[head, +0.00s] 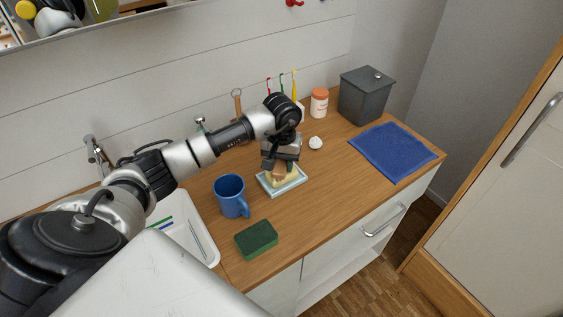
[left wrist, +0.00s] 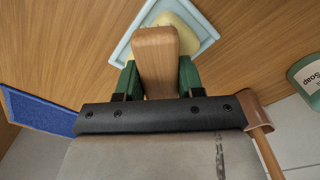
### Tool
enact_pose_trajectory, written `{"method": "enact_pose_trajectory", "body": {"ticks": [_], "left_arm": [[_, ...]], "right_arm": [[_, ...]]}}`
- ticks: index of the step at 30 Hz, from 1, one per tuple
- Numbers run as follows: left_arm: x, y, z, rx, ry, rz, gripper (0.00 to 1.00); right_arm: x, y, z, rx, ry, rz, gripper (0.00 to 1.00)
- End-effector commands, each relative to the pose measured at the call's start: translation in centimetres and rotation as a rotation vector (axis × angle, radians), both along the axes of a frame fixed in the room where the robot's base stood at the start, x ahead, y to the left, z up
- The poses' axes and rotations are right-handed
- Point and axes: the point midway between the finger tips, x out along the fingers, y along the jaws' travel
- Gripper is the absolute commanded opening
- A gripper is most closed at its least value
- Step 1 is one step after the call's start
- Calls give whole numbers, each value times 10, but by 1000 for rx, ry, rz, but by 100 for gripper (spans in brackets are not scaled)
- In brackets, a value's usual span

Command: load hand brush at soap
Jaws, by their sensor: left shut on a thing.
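My left gripper (head: 279,166) is shut on the wooden hand brush (left wrist: 155,62), whose brown body shows between the green fingers in the left wrist view (left wrist: 158,80). The brush is over the pale blue soap dish (head: 270,189). The yellow soap (left wrist: 180,30) lies in the dish, partly hidden by the brush; it also shows in the head view (head: 292,177). The brush's underside is hidden, so I cannot tell whether it touches the soap. My right gripper is not in view.
A blue mug (head: 230,196) and a green sponge (head: 257,240) stand left of and in front of the dish. A small white object (head: 315,142), a jar (head: 319,103), a grey bin (head: 366,97) and a blue cloth (head: 393,150) are farther right. The counter right of the dish is clear.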

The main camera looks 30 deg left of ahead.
Motion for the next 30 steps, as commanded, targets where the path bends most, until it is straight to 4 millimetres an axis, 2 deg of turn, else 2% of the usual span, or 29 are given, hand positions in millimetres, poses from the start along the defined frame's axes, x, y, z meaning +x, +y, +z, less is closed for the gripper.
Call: {"method": "enact_pose_trajectory", "body": {"ticks": [17,30], "left_arm": [[-1,0,1,1,4,-1,19],[0,0,36,1,-1,0,19]], "right_arm": [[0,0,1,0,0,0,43],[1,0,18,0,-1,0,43]]}}
